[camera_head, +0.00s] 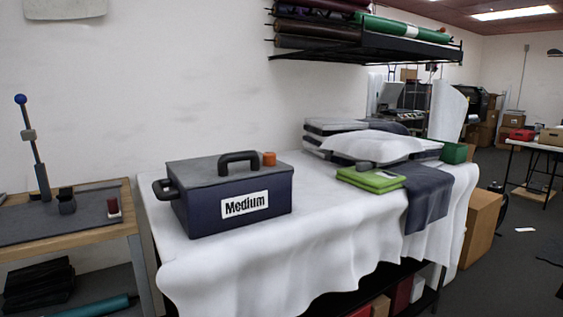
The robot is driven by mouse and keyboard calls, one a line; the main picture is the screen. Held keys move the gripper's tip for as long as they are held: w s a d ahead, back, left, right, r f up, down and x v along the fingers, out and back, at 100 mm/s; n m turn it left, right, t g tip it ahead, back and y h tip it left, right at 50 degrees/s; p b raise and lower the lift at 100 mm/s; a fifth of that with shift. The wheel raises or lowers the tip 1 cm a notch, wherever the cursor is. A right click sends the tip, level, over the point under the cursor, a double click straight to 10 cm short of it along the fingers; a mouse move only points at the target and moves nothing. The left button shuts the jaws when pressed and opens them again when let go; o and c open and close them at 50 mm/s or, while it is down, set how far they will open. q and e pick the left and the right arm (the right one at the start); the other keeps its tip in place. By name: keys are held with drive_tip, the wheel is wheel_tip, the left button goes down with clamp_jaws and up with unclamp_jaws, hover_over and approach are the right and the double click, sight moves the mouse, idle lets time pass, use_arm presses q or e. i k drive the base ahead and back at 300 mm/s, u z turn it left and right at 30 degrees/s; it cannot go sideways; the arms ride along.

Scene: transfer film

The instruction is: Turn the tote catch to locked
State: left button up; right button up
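A dark blue tote (228,198) with a grey lid stands on the white-draped table (290,245). A white label (245,205) on its front reads "Medium". A black handle (239,158) arches over the lid, and another black handle (163,188) sticks out on the left side. A small orange piece (269,159) sits at the back right of the lid, beside the top handle; it may be the catch, and I cannot tell which way it is turned. Neither of my grippers is in view.
Folded grey and white cloths (365,140) are stacked right of the tote, with green packets (371,180) in front. A wooden side table (70,238) at left holds a blue-knobbed lever (34,150). A shelf of rolls (365,45) hangs above. The cloth in front of the tote is clear.

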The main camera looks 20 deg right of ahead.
sight(269, 158)
drive_tip(key=u, duration=0.2)
drive_tip(key=k, duration=0.5)
drive_tip(key=z, duration=1.1)
drive_tip(key=i, duration=1.05)
drive_tip(key=u, duration=0.1)
